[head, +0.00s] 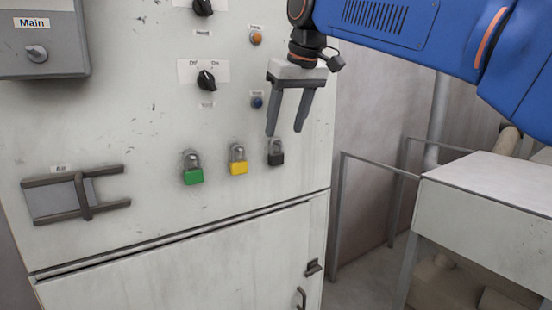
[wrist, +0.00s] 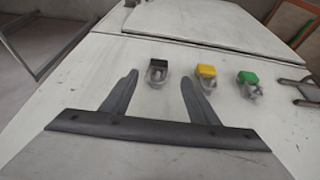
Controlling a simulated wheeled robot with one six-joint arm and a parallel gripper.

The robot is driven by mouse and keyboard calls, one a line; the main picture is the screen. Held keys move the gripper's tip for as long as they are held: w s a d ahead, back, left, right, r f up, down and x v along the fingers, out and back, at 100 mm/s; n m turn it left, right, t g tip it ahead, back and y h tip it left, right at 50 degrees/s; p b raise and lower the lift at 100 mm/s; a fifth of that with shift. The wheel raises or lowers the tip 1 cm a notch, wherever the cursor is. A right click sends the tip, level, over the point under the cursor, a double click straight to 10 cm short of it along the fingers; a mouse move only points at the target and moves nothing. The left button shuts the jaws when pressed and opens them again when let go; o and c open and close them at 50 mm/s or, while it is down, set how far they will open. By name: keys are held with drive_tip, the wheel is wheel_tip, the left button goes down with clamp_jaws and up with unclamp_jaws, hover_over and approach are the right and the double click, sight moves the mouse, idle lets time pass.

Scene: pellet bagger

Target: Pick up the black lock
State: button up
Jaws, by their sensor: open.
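The black lock (head: 276,153) hangs by its shackle on the cabinet front, rightmost in a row of three padlocks. In the wrist view the black lock (wrist: 157,66) shows ahead of and between my fingertips. My gripper (head: 284,132) is open and empty, with its fingers pointing down just above the black lock in the head view. The gripper also shows in the wrist view (wrist: 159,80). The fingers appear apart from the lock; the exact gap in depth cannot be told.
A yellow lock (head: 238,162) and a green lock (head: 194,172) hang left of the black one. Knobs (head: 206,80) and a blue button (head: 257,102) sit above. A sliding latch (head: 75,195) is at left. A railing (head: 340,210) and a pale box (head: 490,195) stand at right.

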sight(281, 143)
drive_tip(key=shift+x, duration=4.65)
drive_tip(key=shift+d, duration=0.2)
drive_tip(key=c, duration=1.2)
drive_tip(key=shift+r, duration=0.15)
drive_tip(key=shift+c, duration=0.2)
